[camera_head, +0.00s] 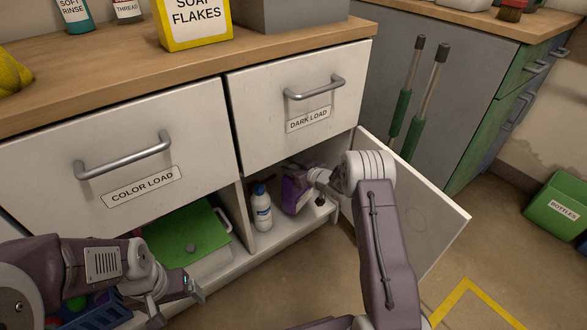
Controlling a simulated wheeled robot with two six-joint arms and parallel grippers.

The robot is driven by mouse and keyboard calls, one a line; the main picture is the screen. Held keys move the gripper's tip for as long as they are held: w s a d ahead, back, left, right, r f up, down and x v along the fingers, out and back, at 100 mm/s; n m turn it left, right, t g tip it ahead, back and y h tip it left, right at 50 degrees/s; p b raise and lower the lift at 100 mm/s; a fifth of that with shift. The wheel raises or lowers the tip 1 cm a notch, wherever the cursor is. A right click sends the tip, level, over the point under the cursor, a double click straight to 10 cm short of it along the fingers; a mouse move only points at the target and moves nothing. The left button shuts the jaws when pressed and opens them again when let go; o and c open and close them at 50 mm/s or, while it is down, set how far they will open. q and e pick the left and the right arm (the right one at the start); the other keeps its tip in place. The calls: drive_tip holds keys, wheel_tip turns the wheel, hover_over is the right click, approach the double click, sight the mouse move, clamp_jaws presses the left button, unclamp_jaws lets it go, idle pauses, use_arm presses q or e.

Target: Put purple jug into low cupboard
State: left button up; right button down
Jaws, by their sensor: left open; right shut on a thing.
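The purple jug (294,194) is inside the low cupboard (290,232), below the drawer labelled DARK LOAD. My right gripper (311,186) reaches into the cupboard and is shut on the jug; its fingertips are partly hidden. The jug looks near the cupboard floor, but I cannot tell whether it rests on it. The cupboard door (425,218) stands open to the right of my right arm. My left gripper (178,304) is open and empty at the lower left, in front of the cabinet.
A white bottle with a blue cap (262,210) stands left of the jug. A green lidded box (188,240) is in the left compartment. A blue basket (95,318) is partly behind my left arm. A green bin (558,207) stands far right.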

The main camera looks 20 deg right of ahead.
wheel_tip(320, 180, down, 2)
drive_tip(key=shift+w+b, duration=0.1)
drive_tip(key=shift+b, duration=0.35)
drive_tip(key=shift+r, duration=0.2)
drive_tip(key=c, duration=1.3)
unclamp_jaws()
drive_tip(key=shift+f, duration=0.25)
drive_tip(key=o, duration=0.3)
use_arm(q)
drive_tip(key=shift+f, duration=0.9)
use_arm(e)
drive_tip(key=shift+o, duration=0.2)
drive_tip(key=shift+r, duration=0.1)
